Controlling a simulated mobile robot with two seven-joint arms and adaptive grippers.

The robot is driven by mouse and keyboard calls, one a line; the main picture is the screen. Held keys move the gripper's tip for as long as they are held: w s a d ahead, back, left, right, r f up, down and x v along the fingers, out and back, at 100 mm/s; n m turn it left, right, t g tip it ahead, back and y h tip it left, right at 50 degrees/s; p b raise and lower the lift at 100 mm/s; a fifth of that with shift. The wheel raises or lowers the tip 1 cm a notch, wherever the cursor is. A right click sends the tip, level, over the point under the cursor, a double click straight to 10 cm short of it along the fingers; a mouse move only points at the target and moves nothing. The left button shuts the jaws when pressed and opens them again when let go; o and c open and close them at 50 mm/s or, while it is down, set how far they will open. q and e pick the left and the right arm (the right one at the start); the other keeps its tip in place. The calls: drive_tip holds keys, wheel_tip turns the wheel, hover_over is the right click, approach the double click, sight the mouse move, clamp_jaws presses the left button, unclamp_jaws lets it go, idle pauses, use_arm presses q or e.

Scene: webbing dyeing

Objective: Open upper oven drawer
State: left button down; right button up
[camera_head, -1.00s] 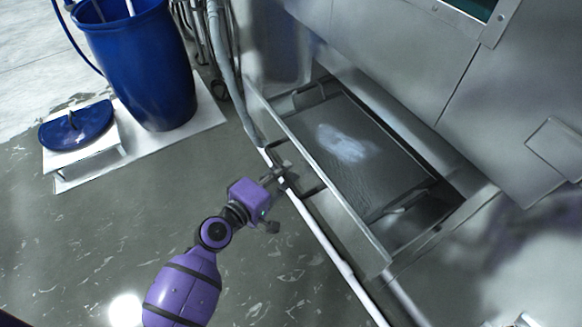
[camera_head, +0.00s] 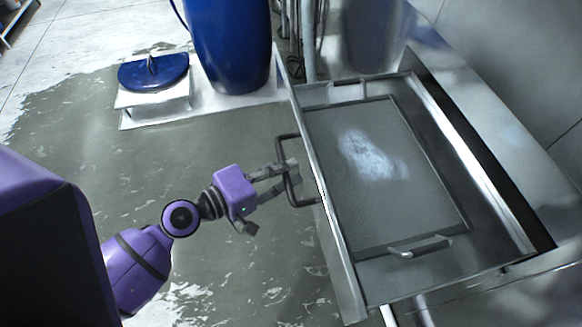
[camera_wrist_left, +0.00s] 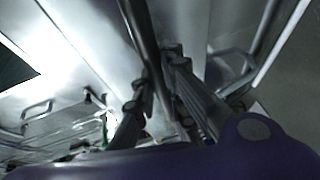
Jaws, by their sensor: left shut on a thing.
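The upper oven drawer (camera_head: 322,215) is pulled well out of the metal oven, its front panel standing out over the floor. A flat dark tray (camera_head: 345,228) with a pale patch and a bar handle lies inside it. My left gripper (camera_head: 291,178) is shut on the dark drawer handle (camera_head: 281,152) on the outer side of the front panel. In the left wrist view, the fingers (camera_wrist_left: 158,95) close around a dark bar (camera_wrist_left: 143,40). My right gripper is not in view.
A blue barrel (camera_head: 228,45) and a blue lid (camera_head: 153,72) on a white stand are at the back left. Pipes (camera_head: 308,40) rise just behind the drawer's far end. The grey floor (camera_head: 150,140) left of the drawer is clear.

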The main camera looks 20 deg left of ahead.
use_arm(q)
drive_tip(key=shift+r, duration=0.1)
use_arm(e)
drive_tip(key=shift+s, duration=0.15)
use_arm(q)
drive_tip(key=c, duration=1.8)
unclamp_jaws()
drive_tip(key=shift+o, duration=0.2)
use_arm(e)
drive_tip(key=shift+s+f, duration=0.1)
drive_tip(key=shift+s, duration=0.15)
use_arm(q)
drive_tip(key=shift+s+a, duration=0.1)
drive_tip(key=shift+s, duration=0.1)
drive_tip(key=v, duration=1.1)
drive_tip(key=shift+s+a, duration=0.2)
drive_tip(key=shift+s, duration=0.1)
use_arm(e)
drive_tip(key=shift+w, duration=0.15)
